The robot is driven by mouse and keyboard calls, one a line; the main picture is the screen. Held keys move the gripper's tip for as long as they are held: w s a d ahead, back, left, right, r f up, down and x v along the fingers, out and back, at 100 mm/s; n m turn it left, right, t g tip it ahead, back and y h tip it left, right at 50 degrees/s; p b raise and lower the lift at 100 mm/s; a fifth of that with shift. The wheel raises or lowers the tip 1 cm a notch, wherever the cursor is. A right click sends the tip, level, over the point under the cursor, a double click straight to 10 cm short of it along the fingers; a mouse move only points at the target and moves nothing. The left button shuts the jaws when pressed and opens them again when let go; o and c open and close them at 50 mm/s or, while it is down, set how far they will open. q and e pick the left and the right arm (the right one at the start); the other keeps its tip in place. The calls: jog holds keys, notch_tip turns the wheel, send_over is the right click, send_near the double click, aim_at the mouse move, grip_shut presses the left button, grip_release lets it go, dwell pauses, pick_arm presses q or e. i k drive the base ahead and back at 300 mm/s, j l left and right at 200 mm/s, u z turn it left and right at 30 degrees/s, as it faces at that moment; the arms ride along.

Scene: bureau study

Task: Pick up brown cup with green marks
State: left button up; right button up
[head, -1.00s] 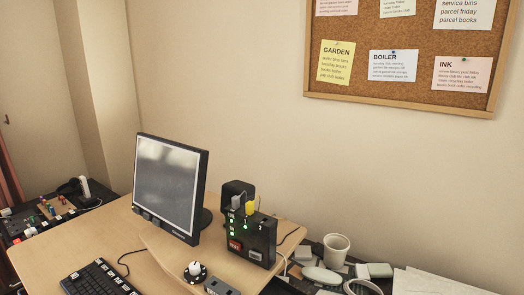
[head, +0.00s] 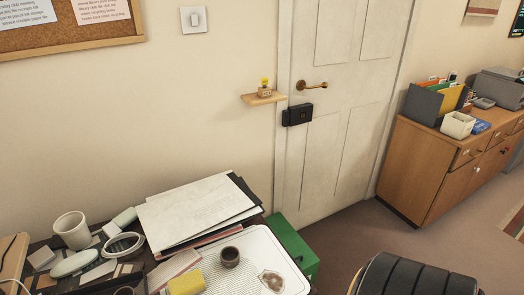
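A small dark brown cup (head: 230,257) stands upright on a white ribbed tray (head: 262,242) at the bottom middle of the head view. No green marks can be made out on it at this size. Neither of my grippers is in view.
Papers (head: 192,212), a white cup (head: 72,230) and clutter crowd the left. A green box (head: 292,248) stands beside the tray. Floor (head: 350,232) is open before the door (head: 345,120).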

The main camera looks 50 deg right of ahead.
aim_at(229, 254)
jog(key=z, duration=1.2)
